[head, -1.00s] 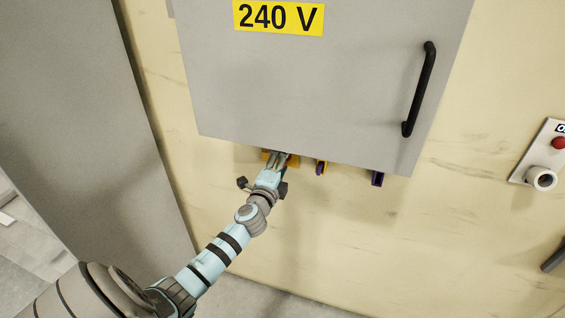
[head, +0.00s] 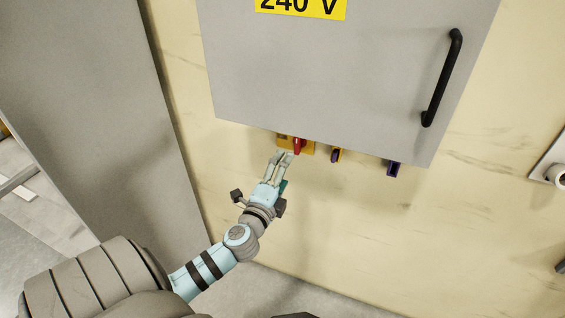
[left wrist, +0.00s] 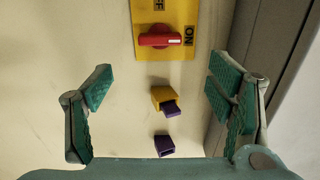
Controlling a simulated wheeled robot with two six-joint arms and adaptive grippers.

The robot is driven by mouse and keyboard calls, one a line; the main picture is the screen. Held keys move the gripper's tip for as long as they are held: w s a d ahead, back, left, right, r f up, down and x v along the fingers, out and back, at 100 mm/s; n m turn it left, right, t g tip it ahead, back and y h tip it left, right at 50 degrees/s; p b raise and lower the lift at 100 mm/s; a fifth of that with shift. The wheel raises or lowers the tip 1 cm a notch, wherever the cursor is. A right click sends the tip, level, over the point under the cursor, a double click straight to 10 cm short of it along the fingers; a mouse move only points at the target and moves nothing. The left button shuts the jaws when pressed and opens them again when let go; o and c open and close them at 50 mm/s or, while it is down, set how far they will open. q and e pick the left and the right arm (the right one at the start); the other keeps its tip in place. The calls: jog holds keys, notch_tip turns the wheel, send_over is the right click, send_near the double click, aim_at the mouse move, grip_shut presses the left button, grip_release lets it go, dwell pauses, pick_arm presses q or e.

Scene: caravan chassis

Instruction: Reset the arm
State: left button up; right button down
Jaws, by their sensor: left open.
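My left gripper (head: 280,160) is open and empty below the grey cabinet, in front of the cream wall. In the left wrist view its two teal-padded fingers (left wrist: 165,95) stand wide apart. Beyond them is a red rotary switch (left wrist: 162,40) on a yellow plate (left wrist: 180,12) with ON printed at its right; the other word is partly cut off. In the head view the red switch (head: 298,145) sits just under the cabinet's lower edge, a little beyond my fingertips, with a visible gap. My right gripper is not in view.
A grey cabinet (head: 330,75) with a black handle (head: 441,78) and a 240 V label overhangs the switch. A yellow connector (head: 337,155) and a purple connector (head: 394,169) sit to the right. A grey panel (head: 90,110) stands at the left. The wall below is clear.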

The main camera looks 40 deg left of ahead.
pick_arm(q)
jog(key=shift+s+d, duration=0.25)
jog(key=shift+s, duration=0.25)
jog(key=s+f+n+g+h, duration=0.1)
jog(key=s+f+n+g, duration=0.25)
jog(key=f, duration=0.75)
jog(key=s+a+f+n+g+h+p, duration=0.15)
jog(key=s+f, duration=0.35)
jog(key=f, duration=0.5)
jog(key=s+f+n+g, duration=0.3)
jog(key=s+f+g, duration=0.1)
jog(key=f, duration=0.7)
jog(key=s+d+f+n+g, duration=0.2)
jog(key=s+d+f, duration=0.2)
jog(key=s, duration=0.5)
jog(key=s+d+f+n+g+h+p, duration=0.1)
jog(key=s+d+f, duration=0.3)
jog(key=s, duration=0.5)
jog(key=s+d+f+n+g+h, duration=0.1)
jog(key=s+d+f+n+g, duration=0.2)
jog(key=s, duration=0.6)
jog(key=shift+d+f+g+p, duration=0.4)
jog(key=shift+d+f, duration=0.45)
jog(key=shift+f, duration=0.05)
